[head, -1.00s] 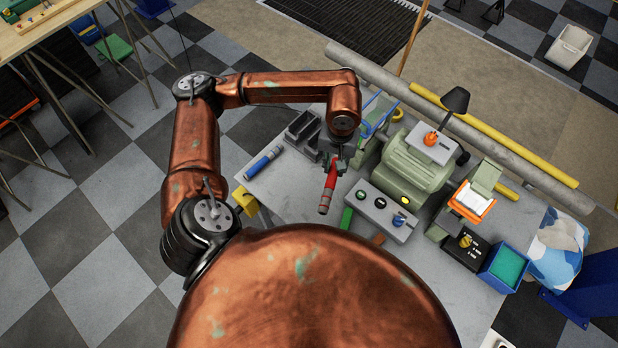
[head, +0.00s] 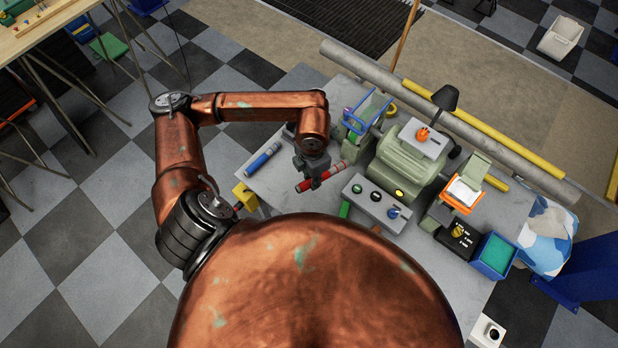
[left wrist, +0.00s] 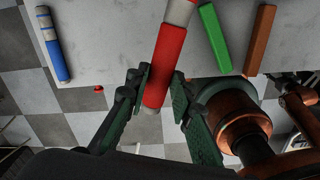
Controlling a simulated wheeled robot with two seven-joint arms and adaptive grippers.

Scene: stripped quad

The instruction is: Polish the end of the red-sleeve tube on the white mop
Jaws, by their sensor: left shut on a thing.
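My left gripper (head: 314,174) is shut on the red-sleeve tube (head: 334,169) and holds it over the front left part of the bench. The tube lies crosswise, its right end slightly farther back. In the left wrist view the red sleeve (left wrist: 167,58) lies between the two green-padded fingers (left wrist: 160,86), with a pale section of tube beyond it. The green polishing machine (head: 408,160) stands to the right, apart from the tube. A pale, wheel-like part sits in the orange-edged guard (head: 453,202) on its right; I cannot tell if this is the white mop. My right gripper is out of view.
A blue-banded tube (head: 263,160) lies left of the gripper. A button box (head: 375,203), a green bar (left wrist: 215,38) and a brown bar (left wrist: 260,40) are near the front. A blue tray (head: 484,268) stands right; a black lamp (head: 446,98) rises behind the machine.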

